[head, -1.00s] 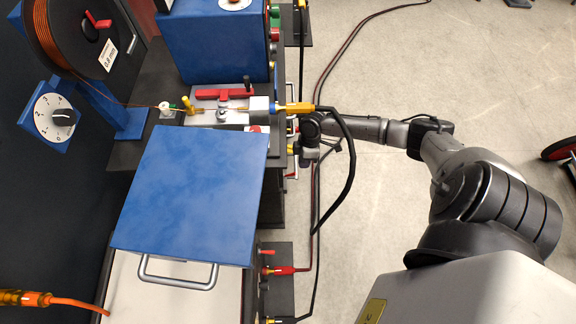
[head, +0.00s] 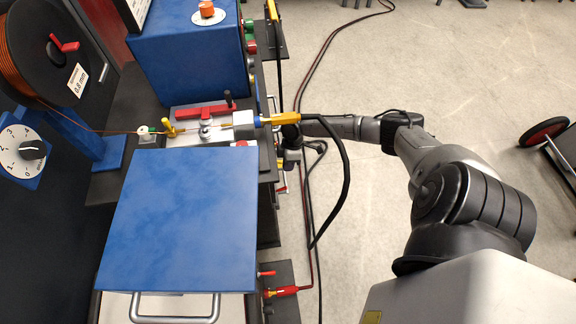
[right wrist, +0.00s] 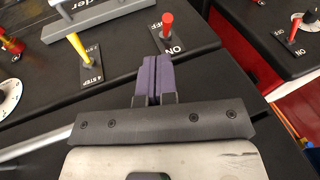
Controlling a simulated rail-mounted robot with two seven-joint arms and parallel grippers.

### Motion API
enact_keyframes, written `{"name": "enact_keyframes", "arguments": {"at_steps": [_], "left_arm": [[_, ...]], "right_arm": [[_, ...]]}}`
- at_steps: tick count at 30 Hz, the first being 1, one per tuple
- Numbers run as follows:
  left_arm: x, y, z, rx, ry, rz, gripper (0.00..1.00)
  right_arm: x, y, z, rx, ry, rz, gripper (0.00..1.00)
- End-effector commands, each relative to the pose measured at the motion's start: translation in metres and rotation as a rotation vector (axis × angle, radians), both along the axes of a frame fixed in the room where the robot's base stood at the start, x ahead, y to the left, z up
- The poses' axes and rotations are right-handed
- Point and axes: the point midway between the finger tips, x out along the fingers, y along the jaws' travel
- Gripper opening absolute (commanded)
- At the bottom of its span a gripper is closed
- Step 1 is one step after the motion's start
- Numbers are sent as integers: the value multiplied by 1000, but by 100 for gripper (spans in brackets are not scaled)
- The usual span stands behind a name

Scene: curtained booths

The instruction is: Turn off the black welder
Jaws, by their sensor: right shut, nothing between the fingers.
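In the right wrist view a black welder panel (right wrist: 120,40) fills the upper part. On it stands a red-knobbed lever (right wrist: 167,24) between OFF and ON labels, with ON on the near side. My right gripper (right wrist: 154,62) has purple fingertips pressed together, just below and slightly left of that lever; I cannot tell whether they touch it. In the head view my right gripper (head: 291,155) is low beside the machines' front, partly hidden by a cable and arm links. My left gripper is not in view.
A yellow lever (right wrist: 78,46) marked 4 STEP stands left of the red one. Another black panel with a red lever (right wrist: 296,27) is at the right. In the head view a blue lid (head: 180,220) and a looping black cable (head: 346,180) are near my arm. Open floor (head: 460,90) lies right.

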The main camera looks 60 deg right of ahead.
Motion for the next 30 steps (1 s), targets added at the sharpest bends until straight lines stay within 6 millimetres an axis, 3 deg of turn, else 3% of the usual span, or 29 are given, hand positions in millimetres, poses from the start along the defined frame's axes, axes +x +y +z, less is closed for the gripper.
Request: {"name": "enact_keyframes", "arguments": {"at_steps": [3, 12, 18, 30], "left_arm": [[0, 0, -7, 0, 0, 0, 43], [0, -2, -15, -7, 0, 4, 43], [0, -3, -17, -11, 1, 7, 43], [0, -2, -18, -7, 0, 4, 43]], "right_arm": [[0, 8, -22, 1, 0, -1, 0], [-1, 22, -57, 1, -1, 0, 0], [-2, 25, -68, 0, 0, 0, 0], [-2, 26, -69, 1, -1, 0, 0]]}}
